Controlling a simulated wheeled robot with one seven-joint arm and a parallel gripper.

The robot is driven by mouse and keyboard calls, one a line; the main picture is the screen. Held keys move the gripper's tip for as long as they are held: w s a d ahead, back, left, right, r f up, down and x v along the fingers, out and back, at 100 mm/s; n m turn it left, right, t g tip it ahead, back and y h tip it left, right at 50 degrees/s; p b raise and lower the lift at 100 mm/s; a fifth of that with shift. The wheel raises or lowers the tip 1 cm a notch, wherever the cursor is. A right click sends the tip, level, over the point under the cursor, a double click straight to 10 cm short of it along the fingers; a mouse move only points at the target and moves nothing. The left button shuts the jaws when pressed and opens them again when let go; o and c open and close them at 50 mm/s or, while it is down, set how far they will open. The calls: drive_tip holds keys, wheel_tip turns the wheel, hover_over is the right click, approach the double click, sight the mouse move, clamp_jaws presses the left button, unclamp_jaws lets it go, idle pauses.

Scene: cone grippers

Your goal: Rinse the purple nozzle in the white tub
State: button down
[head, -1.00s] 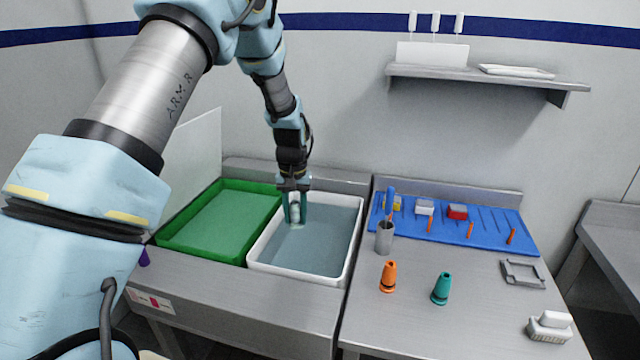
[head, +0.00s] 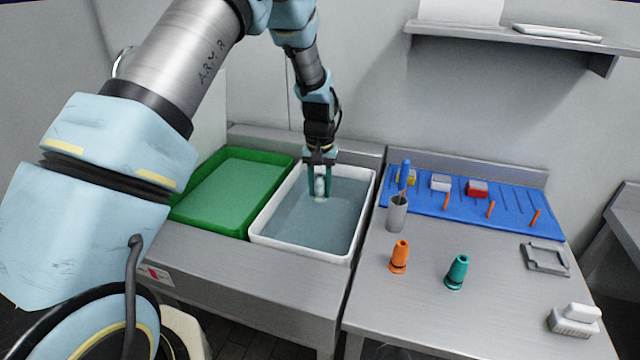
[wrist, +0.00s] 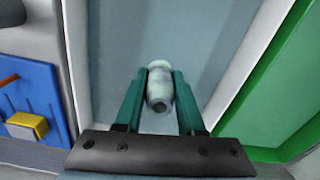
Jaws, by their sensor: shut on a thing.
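My gripper (head: 320,197) points down over the white tub (head: 300,250), its fingers at the back half, over grey-blue water. It is shut on a pale, whitish bottle-shaped piece (wrist: 159,88), which shows between the teal fingers in the wrist view and does not look purple. The piece is low at the water; I cannot tell how deep it sits. No purple nozzle shows now; my arm covers the area at the left.
A green tub (head: 205,227) stands left of the white one. On the right bench are an orange nozzle (head: 399,258), a teal nozzle (head: 457,272), a grey cup (head: 397,215), a blue mat (head: 520,206), a grey frame (head: 547,259) and a white brush (head: 574,321).

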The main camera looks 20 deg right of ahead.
drive_tip(key=shift+f+b, duration=2.4)
drive_tip(key=shift+f, duration=2.1)
wheel_tip(320, 180, up, 14)
drive_tip(key=p, duration=0.7)
drive_tip(key=shift+f+p, duration=0.25)
drive_tip(key=shift+p, duration=0.15)
wheel_tip(320, 180, up, 4)
drive_tip(key=shift+f, duration=0.1)
